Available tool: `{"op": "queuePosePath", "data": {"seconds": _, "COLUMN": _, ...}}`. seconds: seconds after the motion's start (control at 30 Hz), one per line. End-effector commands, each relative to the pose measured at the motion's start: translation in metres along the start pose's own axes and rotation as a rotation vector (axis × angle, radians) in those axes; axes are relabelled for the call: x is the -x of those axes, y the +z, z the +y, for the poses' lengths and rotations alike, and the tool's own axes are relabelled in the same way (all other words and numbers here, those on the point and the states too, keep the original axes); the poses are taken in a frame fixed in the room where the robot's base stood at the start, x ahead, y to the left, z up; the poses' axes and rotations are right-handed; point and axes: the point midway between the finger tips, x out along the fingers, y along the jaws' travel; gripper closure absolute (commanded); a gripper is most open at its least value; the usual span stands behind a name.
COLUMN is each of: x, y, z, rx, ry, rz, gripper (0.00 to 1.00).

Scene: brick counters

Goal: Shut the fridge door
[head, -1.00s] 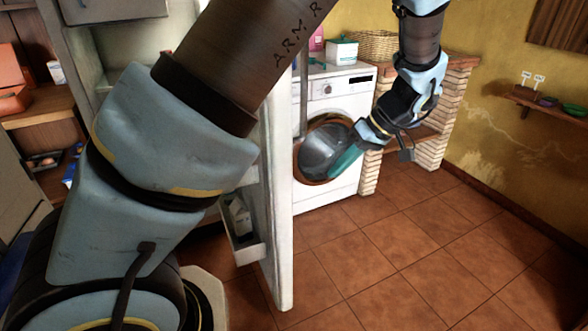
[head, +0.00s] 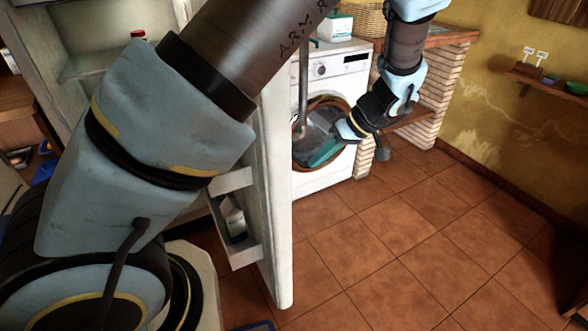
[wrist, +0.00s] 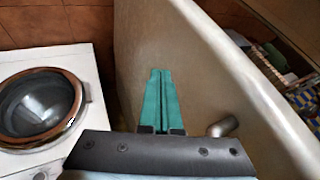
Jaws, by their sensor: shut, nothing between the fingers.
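The fridge door (head: 277,200) stands open in the head view, seen nearly edge-on, with a bin on its inner side. Its grey bar handle (head: 303,85) sticks out on the outer side. In the wrist view the door's pale outer face (wrist: 205,75) fills the middle, with the handle's end (wrist: 222,127) at lower right. My gripper (head: 322,155) is on the outer side of the door. Its teal fingers (wrist: 160,72) are shut and empty, pointing along the door face. I cannot tell whether they touch it. The fridge's open interior (head: 95,65) is partly hidden by my arm.
A white washing machine (head: 335,80) with a round door stands behind my gripper. A brick counter (head: 440,85) is to its right. The tiled floor (head: 400,230) at right is clear. A carton (head: 234,220) sits in the door bin.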

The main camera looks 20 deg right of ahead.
Motion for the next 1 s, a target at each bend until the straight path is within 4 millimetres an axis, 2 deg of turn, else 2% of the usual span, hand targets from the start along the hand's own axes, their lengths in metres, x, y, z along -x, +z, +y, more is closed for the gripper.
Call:
{"op": "queuePosePath", "data": {"seconds": 0.2, "x": -0.042, "y": -0.001, "z": -0.003, "rx": 0.0, "ry": -0.003, "rz": -0.001, "gripper": 1.0}}
{"op": "queuePosePath", "data": {"seconds": 0.3, "x": -0.047, "y": -0.001, "z": -0.019, "rx": 0.0, "ry": -0.001, "rz": -0.002, "gripper": 1.0}}
{"op": "queuePosePath", "data": {"seconds": 0.5, "x": -0.056, "y": 0.0, "z": -0.033, "rx": 0.0, "ry": 0.0, "rz": -0.002, "gripper": 1.0}}
{"op": "queuePosePath", "data": {"seconds": 1.0, "x": -0.058, "y": 0.001, "z": -0.035, "rx": -0.003, "ry": 0.003, "rz": 0.0, "gripper": 1.0}}
